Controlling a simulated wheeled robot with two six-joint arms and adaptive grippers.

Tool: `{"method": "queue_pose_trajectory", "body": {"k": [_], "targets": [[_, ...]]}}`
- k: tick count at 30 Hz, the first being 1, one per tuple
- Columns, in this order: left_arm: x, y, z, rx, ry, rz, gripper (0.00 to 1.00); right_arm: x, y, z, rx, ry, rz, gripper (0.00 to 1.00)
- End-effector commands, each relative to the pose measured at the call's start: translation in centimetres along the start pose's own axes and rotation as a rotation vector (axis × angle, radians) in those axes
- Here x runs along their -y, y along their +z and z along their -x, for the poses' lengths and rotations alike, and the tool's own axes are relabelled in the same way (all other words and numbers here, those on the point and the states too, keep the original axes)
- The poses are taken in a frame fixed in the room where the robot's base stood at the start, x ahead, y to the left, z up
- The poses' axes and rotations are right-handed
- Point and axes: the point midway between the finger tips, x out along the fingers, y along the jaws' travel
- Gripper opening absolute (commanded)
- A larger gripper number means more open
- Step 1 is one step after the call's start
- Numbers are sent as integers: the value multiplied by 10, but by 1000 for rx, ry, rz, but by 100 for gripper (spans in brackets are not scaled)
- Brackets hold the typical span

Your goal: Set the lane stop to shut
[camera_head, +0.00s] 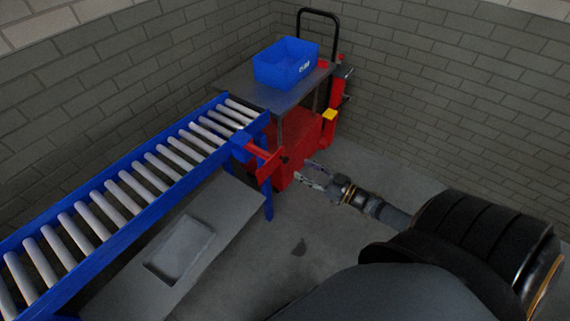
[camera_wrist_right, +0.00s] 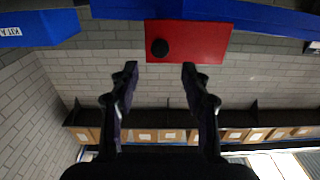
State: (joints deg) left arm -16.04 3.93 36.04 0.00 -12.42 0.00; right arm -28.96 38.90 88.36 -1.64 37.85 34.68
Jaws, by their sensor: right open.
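The lane stop is a red plate (camera_head: 268,161) with a black knob, at the near side of the roller conveyor's (camera_head: 130,187) right end. It sticks out from the blue rail toward my right gripper. My right gripper (camera_head: 313,177) is open and empty, a short way to the right of the plate and apart from it. In the right wrist view the red plate (camera_wrist_right: 200,42) lies ahead, with its black knob (camera_wrist_right: 160,47) lined up between the two open fingers (camera_wrist_right: 160,73). My left gripper is not in view.
A grey bench with a shallow tray (camera_head: 180,249) lies below the conveyor. The floor around my right gripper is clear.

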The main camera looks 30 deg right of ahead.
Motion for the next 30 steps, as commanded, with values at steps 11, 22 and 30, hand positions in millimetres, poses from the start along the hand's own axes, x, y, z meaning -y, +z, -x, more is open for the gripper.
{"method": "queue_pose_trajectory", "body": {"k": [11,22,30], "targets": [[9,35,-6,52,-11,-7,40,0,0,-69,-1,3,0,47],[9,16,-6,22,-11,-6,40,0,1,-76,2,2,0,46],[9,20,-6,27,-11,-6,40,0,1,-76,2,2,1,9]]}}
